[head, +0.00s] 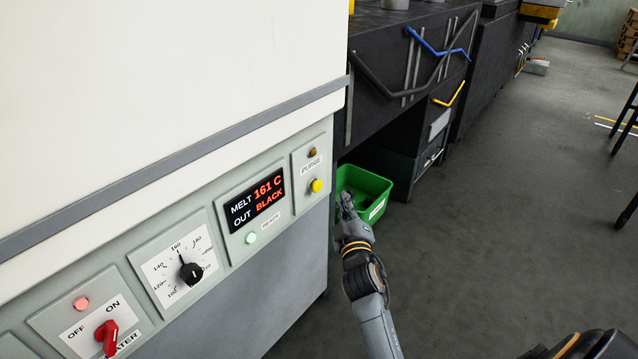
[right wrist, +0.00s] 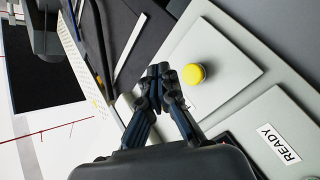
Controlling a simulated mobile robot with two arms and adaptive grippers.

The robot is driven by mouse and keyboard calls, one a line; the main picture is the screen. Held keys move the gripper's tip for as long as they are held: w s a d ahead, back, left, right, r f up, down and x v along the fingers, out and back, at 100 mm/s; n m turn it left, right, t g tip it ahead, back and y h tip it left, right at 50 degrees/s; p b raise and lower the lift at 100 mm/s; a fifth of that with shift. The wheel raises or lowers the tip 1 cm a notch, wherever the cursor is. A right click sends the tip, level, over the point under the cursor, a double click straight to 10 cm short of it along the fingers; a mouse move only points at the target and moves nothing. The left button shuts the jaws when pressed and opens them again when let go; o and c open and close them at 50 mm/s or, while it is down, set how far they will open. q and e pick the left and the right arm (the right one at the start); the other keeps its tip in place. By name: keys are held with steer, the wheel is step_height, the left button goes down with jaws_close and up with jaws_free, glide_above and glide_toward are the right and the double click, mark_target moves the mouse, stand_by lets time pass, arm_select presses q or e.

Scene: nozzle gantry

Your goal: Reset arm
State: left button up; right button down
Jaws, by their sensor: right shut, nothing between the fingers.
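My right gripper (head: 346,203) is in front of the machine's panel, to the right of the yellow purge button (head: 316,186) in the head view. In the right wrist view its fingers (right wrist: 166,80) are shut and empty, with the yellow button (right wrist: 194,74) just beyond their tips; I cannot tell whether they touch it. The display (head: 256,201) reads MELT 161 C, OUT BLACK. The green ready lamp (head: 251,238) looks lit. The dial (head: 190,272) points near 160. The red heater switch (head: 107,336) sits by the ON label. My left gripper is not in view.
A green bin (head: 372,184) stands behind my right gripper, below a dark bench (head: 400,75) with blue, yellow and grey handles. The white machine body (head: 160,80) fills the left. The grey floor (head: 520,200) on the right is clear, with stool legs at the far edge.

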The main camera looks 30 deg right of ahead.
steer(key=shift+s+d, duration=0.1)
steer(key=shift+s, duration=0.15)
stand_by(0.3)
